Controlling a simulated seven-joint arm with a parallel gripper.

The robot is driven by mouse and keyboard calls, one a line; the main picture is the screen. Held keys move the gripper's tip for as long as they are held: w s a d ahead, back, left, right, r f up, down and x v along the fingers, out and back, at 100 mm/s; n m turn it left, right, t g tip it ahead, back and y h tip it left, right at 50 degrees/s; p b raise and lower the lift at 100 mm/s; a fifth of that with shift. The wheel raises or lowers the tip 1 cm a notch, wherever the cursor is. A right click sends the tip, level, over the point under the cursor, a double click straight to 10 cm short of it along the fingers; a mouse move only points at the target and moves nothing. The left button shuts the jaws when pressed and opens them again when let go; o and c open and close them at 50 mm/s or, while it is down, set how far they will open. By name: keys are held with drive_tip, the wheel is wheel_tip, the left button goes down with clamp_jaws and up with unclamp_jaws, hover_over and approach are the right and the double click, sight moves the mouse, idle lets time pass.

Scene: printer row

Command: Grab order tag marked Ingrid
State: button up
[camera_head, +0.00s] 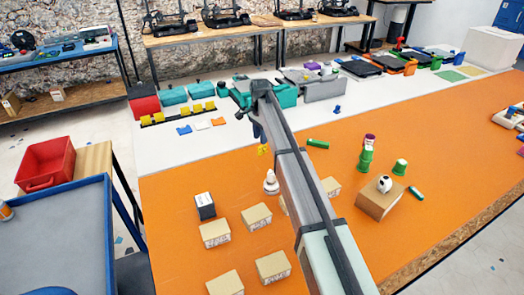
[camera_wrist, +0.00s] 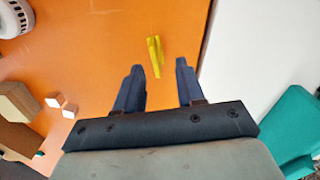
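A small yellow piece (camera_wrist: 154,56) is on the orange tabletop, ahead of and between my fingertips in the wrist view. It also shows in the head view (camera_head: 263,150), just below my gripper (camera_head: 258,133). My gripper (camera_wrist: 159,68) has two dark blue fingers standing apart, with nothing between them. The fingers are above the table and not touching the yellow piece. Cardboard boxes (camera_head: 215,234) with marks on their fronts stand at the front left of the table. No name is readable on the yellow piece or on any box, so I cannot tell which is Ingrid's.
A white figure (camera_head: 271,182) and a dark box with a white top (camera_head: 205,207) stand near the boxes. Green items (camera_head: 365,158) and a brown block (camera_head: 377,204) are to the right. A teal item (camera_wrist: 290,128) is beside my gripper.

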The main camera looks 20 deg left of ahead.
sight(262, 149)
drive_tip(key=f, duration=0.5)
drive_tip(key=shift+s+d, duration=0.2)
drive_tip(key=shift+d, duration=0.05)
clamp_jaws()
